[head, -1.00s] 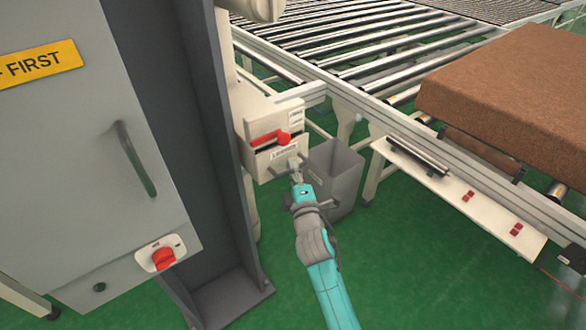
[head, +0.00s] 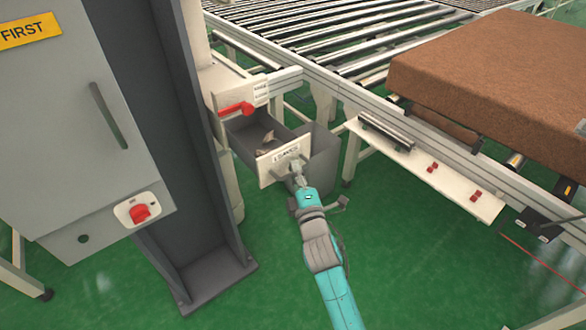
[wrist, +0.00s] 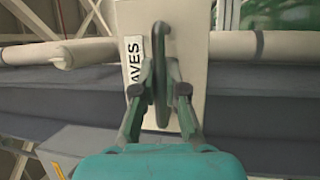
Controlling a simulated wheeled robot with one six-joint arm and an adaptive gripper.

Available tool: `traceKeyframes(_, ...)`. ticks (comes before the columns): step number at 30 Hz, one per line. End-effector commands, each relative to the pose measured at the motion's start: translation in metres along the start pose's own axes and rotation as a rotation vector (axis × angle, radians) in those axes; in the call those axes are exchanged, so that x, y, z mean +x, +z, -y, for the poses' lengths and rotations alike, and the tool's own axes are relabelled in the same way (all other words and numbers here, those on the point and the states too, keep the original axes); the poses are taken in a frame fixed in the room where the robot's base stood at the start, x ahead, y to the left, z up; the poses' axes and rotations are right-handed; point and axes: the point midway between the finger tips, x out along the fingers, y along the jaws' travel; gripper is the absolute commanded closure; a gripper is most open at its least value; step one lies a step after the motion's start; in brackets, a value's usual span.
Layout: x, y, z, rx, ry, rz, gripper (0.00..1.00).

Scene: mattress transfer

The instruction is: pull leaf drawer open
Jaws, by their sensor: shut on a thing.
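The leaf drawer (head: 284,164) stands pulled out of its cream cabinet in the head view, with a labelled cream front and dark grey inner walls. Some small greyish pieces (head: 266,140) lie inside it. My gripper (head: 297,180) is at the drawer front, shut on its handle. In the wrist view the dark handle (wrist: 160,65) stands between the two fingers of my gripper (wrist: 160,92), in front of the cream drawer face (wrist: 190,30) with a label (wrist: 134,62) ending in "AVES". Part of the handle is hidden by the gripper in the head view.
A red handle (head: 236,108) sits on the cabinet above the drawer. A grey bin (head: 322,160) stands right beside the drawer. A grey column (head: 190,200) is to the left. A roller conveyor (head: 330,40) carries a brown mattress (head: 490,65) at right. Green floor in front is clear.

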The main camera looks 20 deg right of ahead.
Motion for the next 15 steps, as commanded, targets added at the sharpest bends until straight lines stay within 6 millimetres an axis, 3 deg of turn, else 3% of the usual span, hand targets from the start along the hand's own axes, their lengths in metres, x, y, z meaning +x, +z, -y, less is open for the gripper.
traceKeyframes(13,-0.0017,0.0008,0.0007,0.001,-0.002,0.0,1.0)
traceKeyframes(14,-0.0017,0.0008,0.0008,0.001,-0.002,0.0,0.82)
traceKeyframes(15,-0.0017,0.0008,0.0007,0.0,-0.002,0.0,0.72)
